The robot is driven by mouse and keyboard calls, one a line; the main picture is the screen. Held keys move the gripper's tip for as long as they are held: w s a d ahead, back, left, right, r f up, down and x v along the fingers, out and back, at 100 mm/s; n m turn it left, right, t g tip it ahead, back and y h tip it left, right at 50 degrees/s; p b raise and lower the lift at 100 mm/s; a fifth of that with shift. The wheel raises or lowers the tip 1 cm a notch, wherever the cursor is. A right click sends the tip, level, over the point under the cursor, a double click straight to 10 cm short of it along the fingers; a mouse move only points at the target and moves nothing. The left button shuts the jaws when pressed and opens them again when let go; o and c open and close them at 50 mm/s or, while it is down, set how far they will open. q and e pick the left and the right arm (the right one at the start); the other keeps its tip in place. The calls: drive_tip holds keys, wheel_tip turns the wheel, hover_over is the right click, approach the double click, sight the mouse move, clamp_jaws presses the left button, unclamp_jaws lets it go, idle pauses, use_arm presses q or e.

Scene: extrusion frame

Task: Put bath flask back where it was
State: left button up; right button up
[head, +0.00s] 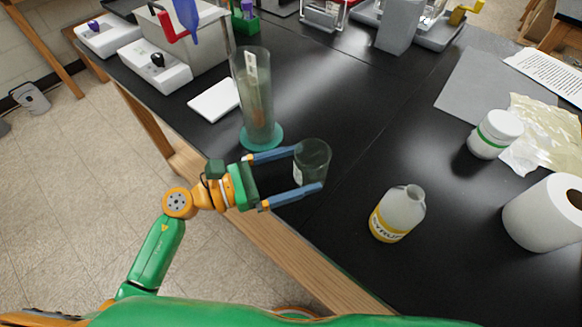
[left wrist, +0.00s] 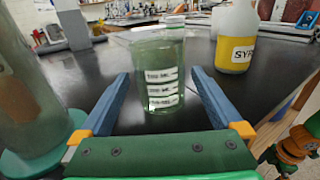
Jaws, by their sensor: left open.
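A clear greenish glass vessel (head: 312,160) stands upright on the black bench; it may be the bath flask. In the left wrist view the vessel (left wrist: 158,80) shows a white label with several printed lines. My left gripper (head: 308,170) is open, with one blue finger on each side of the vessel. In the left wrist view both fingers (left wrist: 158,88) reach forward beside it, with gaps showing.
A tall glass cylinder on a teal base (head: 262,138) stands close behind the left gripper. A syrup bottle (head: 397,213), a white jar (head: 496,133) and a paper roll (head: 545,213) are to the right. A white pad (head: 214,100) and bench devices (head: 155,65) are back left.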

use_arm(q)
drive_tip(key=shift+r, duration=0.15)
drive_tip(key=b+v, duration=0.4)
drive_tip(key=v, duration=0.8)
drive_tip(key=shift+a, duration=0.1)
